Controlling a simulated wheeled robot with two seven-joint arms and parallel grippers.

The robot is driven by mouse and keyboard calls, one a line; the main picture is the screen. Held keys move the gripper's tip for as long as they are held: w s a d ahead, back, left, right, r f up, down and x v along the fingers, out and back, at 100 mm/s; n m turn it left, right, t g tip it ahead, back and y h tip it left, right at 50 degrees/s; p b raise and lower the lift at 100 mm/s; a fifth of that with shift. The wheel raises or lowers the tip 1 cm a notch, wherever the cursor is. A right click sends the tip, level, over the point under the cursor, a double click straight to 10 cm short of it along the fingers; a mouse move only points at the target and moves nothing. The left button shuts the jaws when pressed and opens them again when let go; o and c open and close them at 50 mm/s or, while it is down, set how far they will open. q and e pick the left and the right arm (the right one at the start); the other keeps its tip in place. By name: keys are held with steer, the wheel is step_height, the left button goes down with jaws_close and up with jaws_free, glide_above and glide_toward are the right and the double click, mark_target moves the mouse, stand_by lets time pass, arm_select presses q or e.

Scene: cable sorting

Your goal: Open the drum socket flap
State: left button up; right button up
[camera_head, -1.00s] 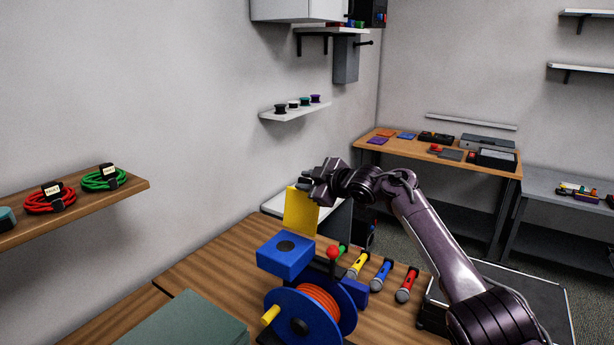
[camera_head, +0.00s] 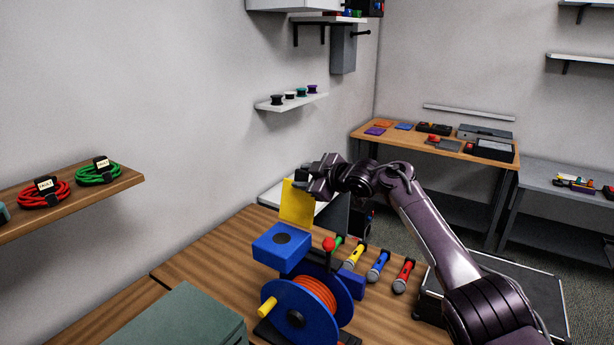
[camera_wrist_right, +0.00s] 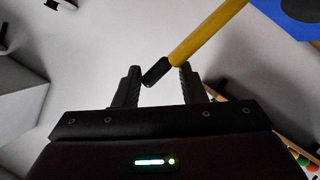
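The cable drum (camera_head: 318,312) is blue with an orange cable wound on it and stands on the wooden table. Its blue socket box (camera_head: 268,250) has a dark round socket on top. The yellow flap (camera_head: 296,205) stands up steeply at the back of the box, so the socket is uncovered. My right gripper (camera_head: 302,180) is at the flap's upper edge. In the right wrist view, the flap (camera_wrist_right: 208,32) ends in a black tab (camera_wrist_right: 157,72) between the spread fingertips of my right gripper (camera_wrist_right: 158,82). The tab lies near the left finger; contact is unclear. My left gripper is out of view.
Several coloured microphone-shaped tools (camera_head: 378,265) lie right of the drum. A green case (camera_head: 185,320) sits at the front left. A shelf (camera_head: 120,185) with red and green cable coils is on the left wall. Bare table lies left of the drum.

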steer(key=shift+r, duration=0.1)
steer(key=shift+s+d+r+b, duration=0.15)
steer(key=shift+s+d+b, duration=0.25)
steer(key=shift+s, duration=0.05)
steer(key=b+v, duration=0.2)
steer(key=v, duration=0.4)
steer(key=shift+s+d+b, duration=0.2)
steer(key=shift+s+b, duration=0.05)
steer(key=shift+b, duration=0.15)
